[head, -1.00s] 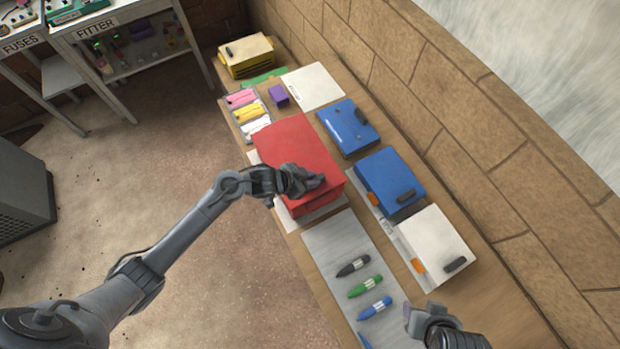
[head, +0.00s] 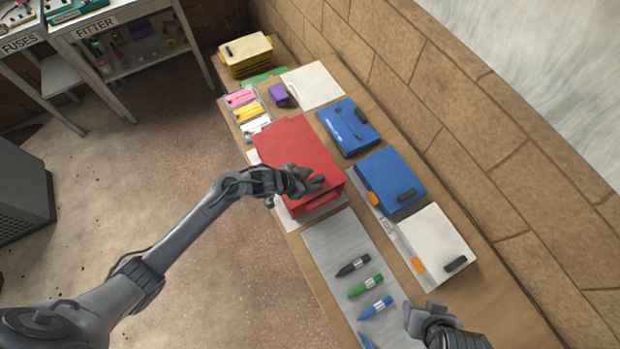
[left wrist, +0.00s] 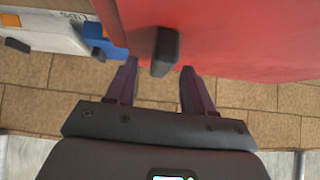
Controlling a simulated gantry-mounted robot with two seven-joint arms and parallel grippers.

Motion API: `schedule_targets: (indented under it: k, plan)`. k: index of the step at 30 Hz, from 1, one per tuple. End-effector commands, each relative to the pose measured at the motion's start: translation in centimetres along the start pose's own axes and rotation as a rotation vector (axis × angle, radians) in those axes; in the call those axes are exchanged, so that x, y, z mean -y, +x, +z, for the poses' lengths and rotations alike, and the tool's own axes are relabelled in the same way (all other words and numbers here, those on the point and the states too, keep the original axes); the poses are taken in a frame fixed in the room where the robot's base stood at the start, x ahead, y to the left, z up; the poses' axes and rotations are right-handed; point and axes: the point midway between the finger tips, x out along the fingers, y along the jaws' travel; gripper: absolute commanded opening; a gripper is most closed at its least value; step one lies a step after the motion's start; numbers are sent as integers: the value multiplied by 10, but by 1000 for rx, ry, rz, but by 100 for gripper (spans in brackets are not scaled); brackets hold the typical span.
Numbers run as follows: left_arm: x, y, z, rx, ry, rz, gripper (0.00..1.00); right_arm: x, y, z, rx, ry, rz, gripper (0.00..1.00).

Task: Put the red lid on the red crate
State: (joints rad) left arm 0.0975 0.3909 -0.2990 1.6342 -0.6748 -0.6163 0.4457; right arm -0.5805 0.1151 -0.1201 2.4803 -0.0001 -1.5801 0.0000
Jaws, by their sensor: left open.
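The red lid (head: 298,148) lies over the red crate (head: 318,206), of which only a strip of side shows at the near end. From the head view I cannot tell whether the lid is fully seated. My left gripper (head: 314,182) is over the lid's near part and hides its handle there. In the left wrist view the dark handle (left wrist: 166,52) stands out from the red lid surface (left wrist: 230,35). My left gripper (left wrist: 158,72) is open, with its fingertips apart near the handle's end. My right gripper (head: 412,318) is at the bottom right, away from the lid.
Blue boxes (head: 390,180) and a white box (head: 436,243) stand to the right by the brick wall. A grey mat (head: 322,240) with several markers lies nearer. A tray of coloured pieces (head: 247,110) and a yellow crate (head: 247,66) are farther back.

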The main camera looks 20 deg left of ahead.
Motion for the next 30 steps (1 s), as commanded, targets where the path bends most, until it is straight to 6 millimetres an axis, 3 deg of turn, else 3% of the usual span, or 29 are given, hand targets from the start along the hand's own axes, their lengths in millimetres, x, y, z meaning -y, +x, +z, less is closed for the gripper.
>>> schedule_targets:
  k: [8,21,30]
  plan:
    - [0,-10,1,1,1,0,53,0,-2,-1,0,1,0,51]
    - [0,-81,0,1,4,-1,53,-2,-11,-3,1,-8,6,51]
    - [-1,-106,2,2,-1,1,53,-2,-13,-4,1,-8,7,51]
